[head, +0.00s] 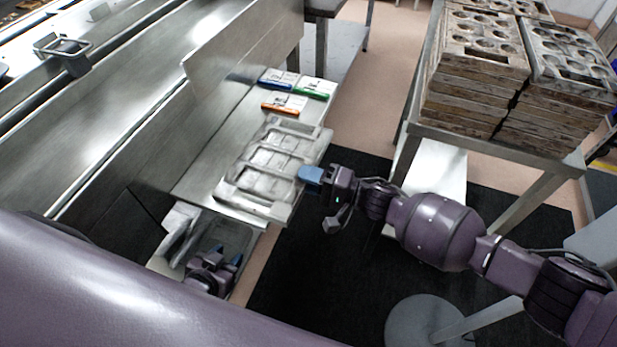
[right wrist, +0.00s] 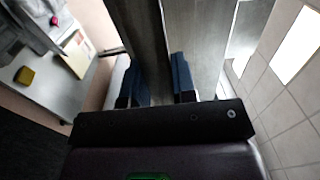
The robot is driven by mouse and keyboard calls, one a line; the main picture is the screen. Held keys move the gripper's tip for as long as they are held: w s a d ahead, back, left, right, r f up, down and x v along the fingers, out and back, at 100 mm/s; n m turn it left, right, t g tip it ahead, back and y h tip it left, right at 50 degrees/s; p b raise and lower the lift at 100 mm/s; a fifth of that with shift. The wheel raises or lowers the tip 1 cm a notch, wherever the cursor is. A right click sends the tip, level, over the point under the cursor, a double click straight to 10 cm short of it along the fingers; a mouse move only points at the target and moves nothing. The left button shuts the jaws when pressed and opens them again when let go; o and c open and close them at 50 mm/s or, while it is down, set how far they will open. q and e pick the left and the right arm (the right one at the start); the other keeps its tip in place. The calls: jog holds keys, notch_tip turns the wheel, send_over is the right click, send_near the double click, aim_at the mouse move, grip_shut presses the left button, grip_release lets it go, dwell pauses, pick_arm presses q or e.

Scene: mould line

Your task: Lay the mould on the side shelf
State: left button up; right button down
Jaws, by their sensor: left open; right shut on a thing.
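The mould (head: 272,160), a worn grey tray with rectangular recesses, is over the front part of the steel side shelf (head: 205,180). It looks roughly flat, but I cannot tell whether all of it touches the shelf. My right gripper (head: 312,175) is shut on its right edge; the blue fingertips hide a little of that edge. In the right wrist view the two blue fingers (right wrist: 158,82) stand either side of a grey slab. My left gripper (head: 228,258) is open and low, below the shelf's front edge, in front of a pale metal bin, apart from the mould.
White pads with blue, green and orange edges (head: 283,107) lie at the shelf's far end. A steel wall (head: 140,135) bounds the shelf on the left. At right, a steel table (head: 480,140) bears stacks of brown moulds (head: 468,85). A round grey stool (head: 425,322) stands on the black mat.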

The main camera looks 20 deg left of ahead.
jog(key=c, duration=0.9)
grip_release()
jog(key=d, duration=1.2)
jog(key=shift+s+f, duration=0.2)
jog(key=shift+f, duration=0.05)
